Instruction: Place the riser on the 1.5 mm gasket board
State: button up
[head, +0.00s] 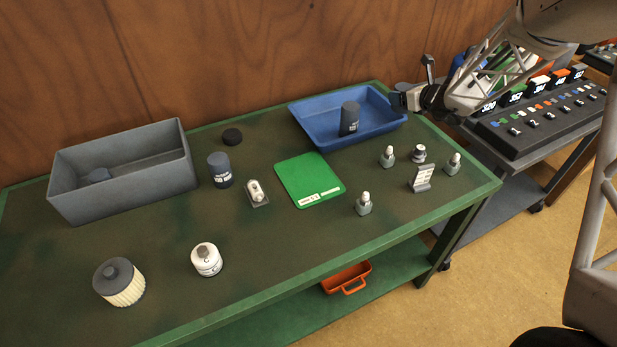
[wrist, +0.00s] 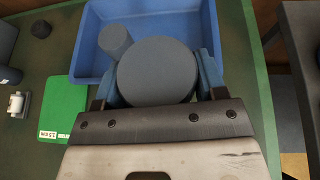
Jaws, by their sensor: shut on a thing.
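My gripper (head: 397,101) is over the right end of a blue tray (head: 379,126). In the wrist view its two blue fingers (wrist: 157,77) are shut on a round, flat-topped dark grey piece (wrist: 156,68), which I take for the riser. Its underside and height are hidden there. The green board (head: 297,175) lies flat on the table, left of and nearer than the tray. It also shows in the wrist view (wrist: 66,101), where its white label reads 1.5 mm. Nothing stands on the board. My gripper is apart from it.
A dark labelled cylinder (head: 349,119) stands in the blue tray. A grey bin (head: 130,180), another dark cylinder (head: 220,171) and a small metal part (head: 256,193) are left of the board.

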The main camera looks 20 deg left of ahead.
jog(key=s+a+n+g+y, duration=0.15)
jog(key=s+a, duration=0.25)
jog(key=s, duration=0.8)
jog(key=s+a+n+g+y, duration=0.1)
jog(key=s+a+n+g, duration=0.3)
jog(key=s, duration=0.8)
jog(key=s+a+n+g+y, duration=0.15)
jog(key=s+a, duration=0.35)
jog(key=s, duration=0.7)
notch_tip(320, 180, down, 10)
jog(key=shift+s+g+h, duration=0.15)
jog(key=shift+g+h, duration=0.15)
jog(key=shift+h, duration=0.1)
jog(key=shift+r, duration=0.1)
send_over(309, 177)
jog(key=shift+f, duration=0.75)
jog(key=shift+s, duration=0.1)
jog(key=shift+f, duration=1.75)
